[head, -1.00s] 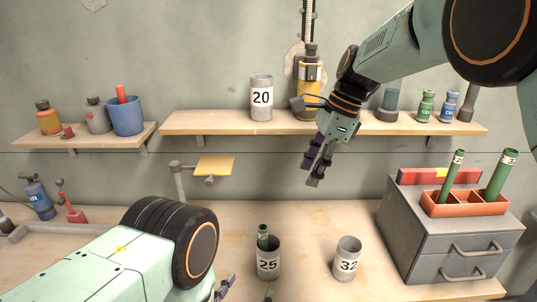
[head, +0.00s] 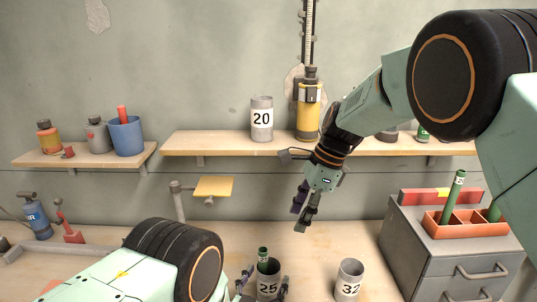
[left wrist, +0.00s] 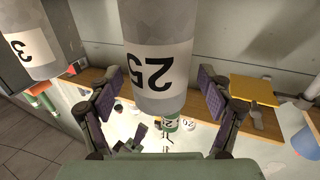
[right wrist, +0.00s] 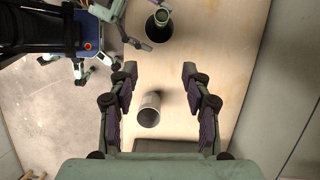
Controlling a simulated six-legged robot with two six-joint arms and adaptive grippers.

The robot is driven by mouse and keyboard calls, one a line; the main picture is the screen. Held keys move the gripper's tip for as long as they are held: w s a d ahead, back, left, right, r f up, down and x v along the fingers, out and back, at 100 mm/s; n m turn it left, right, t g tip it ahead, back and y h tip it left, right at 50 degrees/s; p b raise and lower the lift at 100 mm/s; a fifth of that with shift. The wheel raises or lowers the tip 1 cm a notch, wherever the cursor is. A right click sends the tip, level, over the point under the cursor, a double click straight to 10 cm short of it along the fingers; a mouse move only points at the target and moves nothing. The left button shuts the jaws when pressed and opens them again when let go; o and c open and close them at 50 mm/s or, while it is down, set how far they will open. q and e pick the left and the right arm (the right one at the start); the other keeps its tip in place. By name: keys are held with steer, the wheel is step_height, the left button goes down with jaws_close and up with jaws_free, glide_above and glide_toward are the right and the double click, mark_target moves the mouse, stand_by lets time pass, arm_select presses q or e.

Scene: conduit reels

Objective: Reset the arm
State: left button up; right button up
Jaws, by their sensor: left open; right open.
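The grey cup marked 25 (head: 267,284) stands on the bench with a green tube (head: 263,254) upright in it. My left gripper (head: 264,281) is open, its fingers on either side of this cup. In the left wrist view the cup 25 (left wrist: 157,75) shows between the spread fingers (left wrist: 160,97), with gaps at both sides. My right gripper (head: 304,208) is open and empty in the air above the bench. In the right wrist view its spread fingers (right wrist: 159,88) hang above the grey cup marked 32 (right wrist: 149,112), which stands right of cup 25 in the head view (head: 348,280).
A grey drawer unit (head: 445,268) with an orange rack (head: 465,231) holding green tubes stands at the right. The wall shelf (head: 225,148) carries cup 20 (head: 262,118) and a yellow bottle (head: 309,110). A yellow plate (head: 213,186) on a post stands behind the bench.

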steer(key=x, duration=0.5)
step_height(320, 180, up, 7)
steer(key=shift+f, duration=0.25)
